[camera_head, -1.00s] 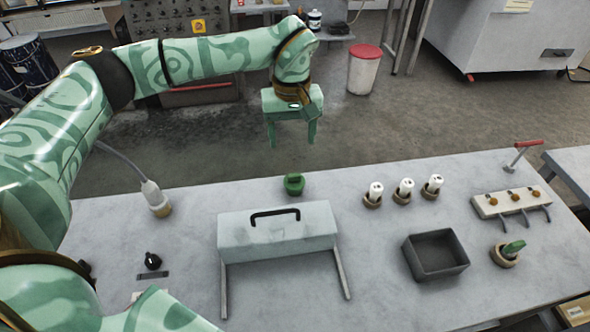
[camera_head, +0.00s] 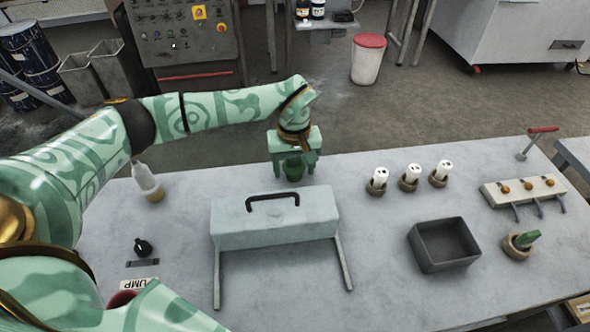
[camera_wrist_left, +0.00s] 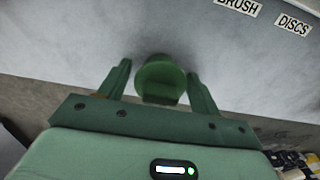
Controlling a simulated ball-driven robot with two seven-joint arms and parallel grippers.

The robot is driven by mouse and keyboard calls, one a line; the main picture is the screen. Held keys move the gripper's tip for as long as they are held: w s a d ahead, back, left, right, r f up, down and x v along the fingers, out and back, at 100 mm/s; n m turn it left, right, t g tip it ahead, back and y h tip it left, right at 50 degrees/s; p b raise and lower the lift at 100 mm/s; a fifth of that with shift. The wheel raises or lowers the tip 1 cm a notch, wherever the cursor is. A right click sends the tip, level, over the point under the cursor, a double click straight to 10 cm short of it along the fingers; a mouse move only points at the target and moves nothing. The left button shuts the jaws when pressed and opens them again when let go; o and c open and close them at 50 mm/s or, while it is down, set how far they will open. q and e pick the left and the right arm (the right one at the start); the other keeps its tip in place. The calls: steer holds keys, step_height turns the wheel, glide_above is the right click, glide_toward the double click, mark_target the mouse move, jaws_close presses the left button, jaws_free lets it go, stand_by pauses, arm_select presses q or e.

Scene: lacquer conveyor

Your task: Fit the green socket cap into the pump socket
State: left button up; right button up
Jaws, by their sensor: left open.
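The green socket cap (camera_head: 293,172) stands on the table behind the grey box with a black handle. In the left wrist view the cap (camera_wrist_left: 161,80) is a rounded green piece between the two fingers. My left gripper (camera_head: 293,166) is open and reaches down with one finger on each side of the cap. Small gaps show between the cap and the fingers in the wrist view. A dark red round opening (camera_head: 122,299) sits beside a label reading "UMP" at the lower left; my arm partly covers it, and I cannot tell whether it is the pump socket. My right gripper is not in view.
The grey handled box (camera_head: 275,222) stands just in front of the cap. A dark open tray (camera_head: 443,222), several white-topped pieces in round holders, and a hooked rack (camera_head: 522,188) occupy the right. A black knob (camera_head: 142,247) stands at the left.

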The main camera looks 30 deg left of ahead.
arm_select(q)
steer(key=shift+r, duration=0.1)
steer(key=c, duration=0.8)
